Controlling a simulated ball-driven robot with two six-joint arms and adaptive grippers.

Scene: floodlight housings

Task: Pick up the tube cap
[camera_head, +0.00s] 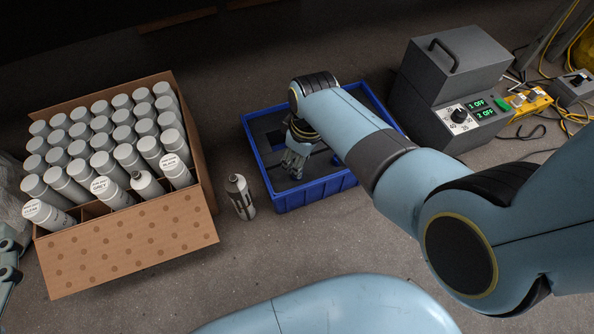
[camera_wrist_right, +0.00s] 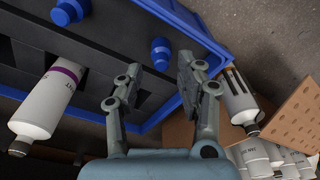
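In the right wrist view a blue tube cap (camera_wrist_right: 160,52) stands on a dark surface inside the blue bin (camera_wrist_right: 205,36). A second blue cap (camera_wrist_right: 68,11) is at the top left of that view. My right gripper (camera_wrist_right: 161,78) is open, its two fingers on either side of the nearer cap's line, with a gap between them. Contact with the cap is not visible. In the head view the right gripper (camera_head: 293,170) reaches down into the blue bin (camera_head: 318,197), and I cannot make out the caps there. Part of my left gripper (camera_head: 9,264) shows at the left edge.
A white tube with a purple band (camera_wrist_right: 44,102) lies beside the caps. Another tube (camera_head: 240,197) stands outside the bin. A cardboard box (camera_head: 130,245) of several tubes is at left. A grey control unit (camera_head: 455,90) and cables (camera_head: 545,130) are at right.

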